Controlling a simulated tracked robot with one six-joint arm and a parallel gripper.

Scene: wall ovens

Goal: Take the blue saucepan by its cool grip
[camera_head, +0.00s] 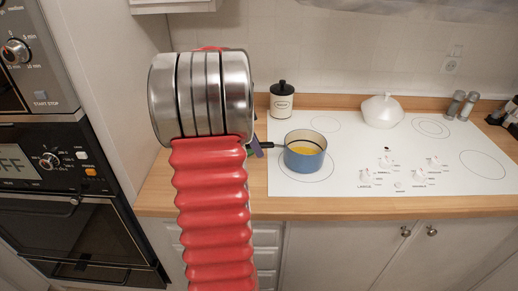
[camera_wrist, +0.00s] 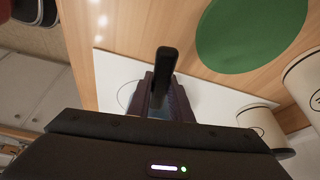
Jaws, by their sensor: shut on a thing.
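The blue saucepan (camera_head: 305,158) sits upright on the left front of the white cooktop, with yellow contents inside. Its dark handle (camera_head: 270,146) points left over the wooden counter edge. My gripper (camera_head: 257,148) is mostly hidden behind my red arm in the head view, with a purple finger showing at the handle. In the wrist view my gripper (camera_wrist: 162,98) has its purple fingers on both sides of the black handle (camera_wrist: 167,62), shut on it. The handle's end sticks out past the fingers.
A white canister with a black lid (camera_head: 281,100) stands behind the pan. A white lidded dish (camera_head: 382,110) and shakers (camera_head: 460,104) stand at the back. Knobs (camera_head: 400,172) are right of the pan. A green round mat (camera_wrist: 248,32) lies on the counter. Wall ovens (camera_head: 80,210) stand left.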

